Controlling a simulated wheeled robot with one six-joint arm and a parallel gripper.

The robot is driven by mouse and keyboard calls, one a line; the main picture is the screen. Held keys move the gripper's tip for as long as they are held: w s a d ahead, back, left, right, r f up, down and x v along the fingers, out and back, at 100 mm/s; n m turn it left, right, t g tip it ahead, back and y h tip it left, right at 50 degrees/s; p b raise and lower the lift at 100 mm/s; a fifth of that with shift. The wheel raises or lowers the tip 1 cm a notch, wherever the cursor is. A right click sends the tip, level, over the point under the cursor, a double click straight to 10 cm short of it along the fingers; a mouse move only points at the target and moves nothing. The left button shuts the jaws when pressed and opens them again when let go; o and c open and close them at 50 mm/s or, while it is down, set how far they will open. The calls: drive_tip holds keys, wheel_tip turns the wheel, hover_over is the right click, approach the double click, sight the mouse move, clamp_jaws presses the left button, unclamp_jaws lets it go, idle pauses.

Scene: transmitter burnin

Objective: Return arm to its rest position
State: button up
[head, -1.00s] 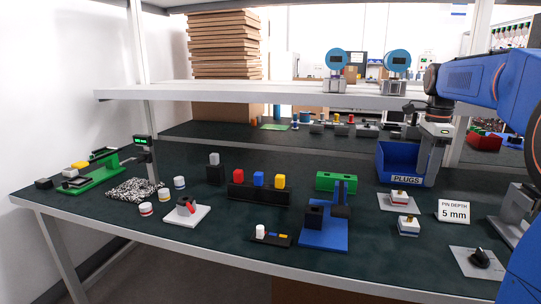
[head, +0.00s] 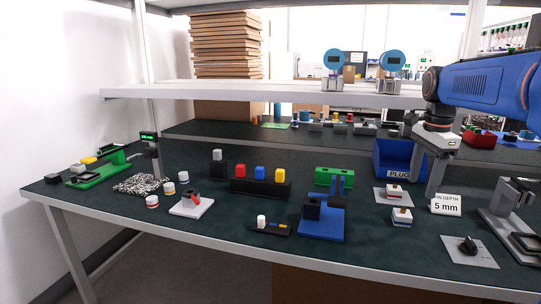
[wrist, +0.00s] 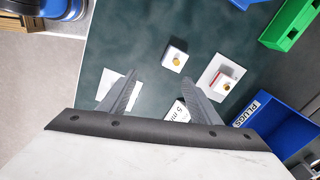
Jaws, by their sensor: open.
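My blue arm reaches in from the right in the head view. My gripper (head: 426,178) points down above the right part of the bench, between the blue PLUGS bin and the pin depth sign. In the wrist view my gripper (wrist: 160,80) has its two dark fingers spread wide with nothing between them. The dark bench top (wrist: 142,38) lies below them. The fingers hold nothing, and a white block with a brass pin (wrist: 174,56) sits on the bench beyond the gap.
The blue PLUGS bin (head: 388,157) and the pin depth sign (head: 446,204) stand close to my gripper. A grey stand (head: 497,221) is at the right edge. The shelf (head: 250,97) spans above the bench. A black knob (head: 468,244) sits on a plate in front.

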drive_tip(key=s+a+f+n+t, duration=0.1)
drive_tip(key=s+a+f+n, duration=0.3)
drive_tip(key=s, duration=0.4)
drive_tip(key=s+a+f+n+t, duration=0.1)
drive_tip(key=s+a+f+n, duration=0.3)
drive_tip(key=s+f+n, duration=0.3)
drive_tip(key=s+a+f+n+t, duration=0.2)
drive_tip(key=s+a+f+n, duration=0.2)
drive_tip(key=s, duration=0.7)
wheel_tip(320, 180, down, 2)
drive_tip(key=n, duration=0.2)
drive_tip(key=shift+s+a+n, duration=0.15)
drive_tip(key=shift+n, duration=0.15)
